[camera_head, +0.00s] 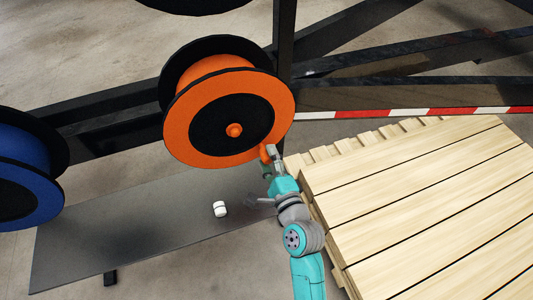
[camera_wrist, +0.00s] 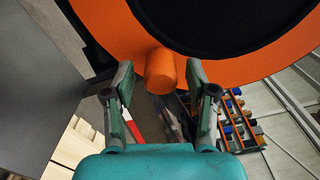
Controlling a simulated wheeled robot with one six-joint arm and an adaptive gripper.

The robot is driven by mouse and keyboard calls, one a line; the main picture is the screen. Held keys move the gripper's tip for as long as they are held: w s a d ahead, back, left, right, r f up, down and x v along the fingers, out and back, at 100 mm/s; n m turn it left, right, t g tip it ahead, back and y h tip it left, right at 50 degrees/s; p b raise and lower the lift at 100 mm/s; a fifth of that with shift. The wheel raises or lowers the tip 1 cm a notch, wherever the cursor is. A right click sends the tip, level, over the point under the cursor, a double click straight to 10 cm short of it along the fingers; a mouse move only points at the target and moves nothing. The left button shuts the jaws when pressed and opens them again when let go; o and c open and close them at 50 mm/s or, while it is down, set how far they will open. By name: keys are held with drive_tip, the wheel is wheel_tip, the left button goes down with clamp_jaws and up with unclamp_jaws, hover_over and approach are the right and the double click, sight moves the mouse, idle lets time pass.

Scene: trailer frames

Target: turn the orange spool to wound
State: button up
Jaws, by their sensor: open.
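The orange spool (camera_head: 178,128) hangs on a dark frame, with a black centre disc and an orange hub knob. An orange peg handle (camera_head: 265,153) sticks out near its lower right rim. My gripper (camera_head: 271,160) is at that handle. In the wrist view the spool's orange face (camera_wrist: 105,20) fills the top, and the handle (camera_wrist: 160,72) stands between the two fingers of my open gripper (camera_wrist: 160,80). There is a visible gap on each side of the handle, so the fingers are not closed on it.
A blue spool (camera_head: 25,165) is at the left. A white cylinder (camera_head: 220,209) lies on the dark plate (camera_head: 130,240) below. A stack of wooden pallets (camera_head: 420,210) stands close to the right of my arm. A red-and-white strip (camera_head: 430,113) runs along the frame's beam.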

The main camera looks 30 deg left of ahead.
drive_tip(key=v, duration=1)
